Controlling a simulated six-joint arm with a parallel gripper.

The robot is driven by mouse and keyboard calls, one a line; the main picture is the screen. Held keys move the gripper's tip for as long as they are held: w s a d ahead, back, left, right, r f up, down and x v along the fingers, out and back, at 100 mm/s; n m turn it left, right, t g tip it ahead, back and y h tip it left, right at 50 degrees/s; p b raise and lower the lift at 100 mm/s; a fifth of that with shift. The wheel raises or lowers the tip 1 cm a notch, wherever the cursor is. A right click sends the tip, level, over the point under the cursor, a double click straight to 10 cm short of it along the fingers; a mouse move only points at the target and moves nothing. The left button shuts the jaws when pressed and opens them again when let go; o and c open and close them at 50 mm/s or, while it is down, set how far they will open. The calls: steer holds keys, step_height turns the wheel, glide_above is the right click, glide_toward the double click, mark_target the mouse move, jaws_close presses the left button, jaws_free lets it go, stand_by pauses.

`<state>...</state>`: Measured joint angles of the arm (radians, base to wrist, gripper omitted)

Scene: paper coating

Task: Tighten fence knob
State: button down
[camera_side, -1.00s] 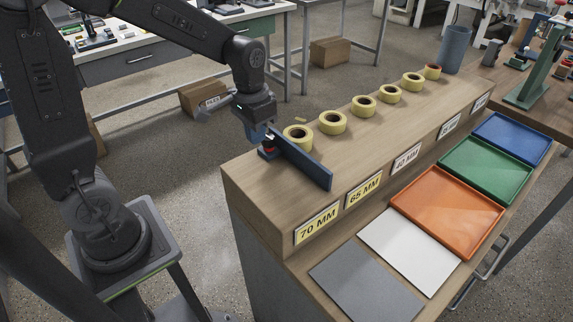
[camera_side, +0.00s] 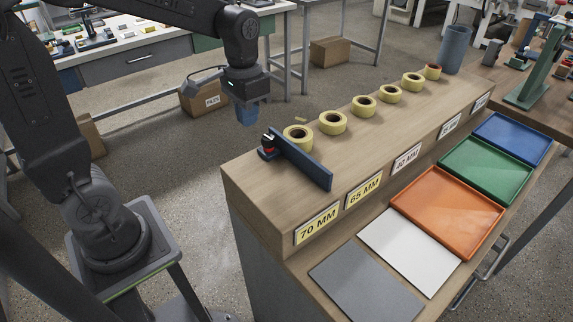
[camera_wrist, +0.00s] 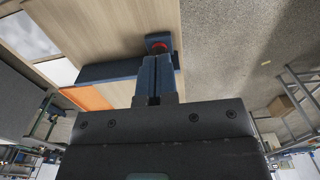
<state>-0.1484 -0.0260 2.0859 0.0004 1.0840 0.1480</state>
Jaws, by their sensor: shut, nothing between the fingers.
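The blue fence (camera_side: 303,164) lies across the left end of the wooden bench top, just left of the nearest tape roll. Its red and black knob (camera_side: 268,142) stands at the fence's far left end, at the bench edge. My gripper (camera_side: 247,115) is shut and empty, pointing down in the air above and behind the knob, clear of it. In the wrist view the shut blue fingers (camera_wrist: 152,72) point toward the red knob (camera_wrist: 159,47), partly covering the fence (camera_wrist: 105,72).
Several yellow tape rolls (camera_side: 333,122) stand in a row along the bench top (camera_side: 395,115). Size labels (camera_side: 317,223) line its front face. Orange (camera_side: 445,208), green and blue trays and flat sheets (camera_side: 365,280) lie on the lower shelf. The air around my gripper is clear.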

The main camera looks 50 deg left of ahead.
steer(key=shift+w+d+f, duration=0.15)
steer(key=shift+d+f, duration=0.05)
steer(key=shift+f, duration=0.85)
steer(key=shift+w+d+f, duration=0.15)
steer(key=shift+d+f, duration=0.05)
steer(key=shift+f, duration=0.85)
steer(key=shift+w+d+f, duration=0.15)
steer(key=shift+d+f, duration=0.05)
steer(key=shift+f, duration=0.85)
steer(key=shift+a, duration=0.4)
steer(key=shift+s, duration=0.25)
step_height(320, 180, up, 6)
steer(key=shift+r, duration=0.15)
steer(key=shift+w+d, duration=0.1)
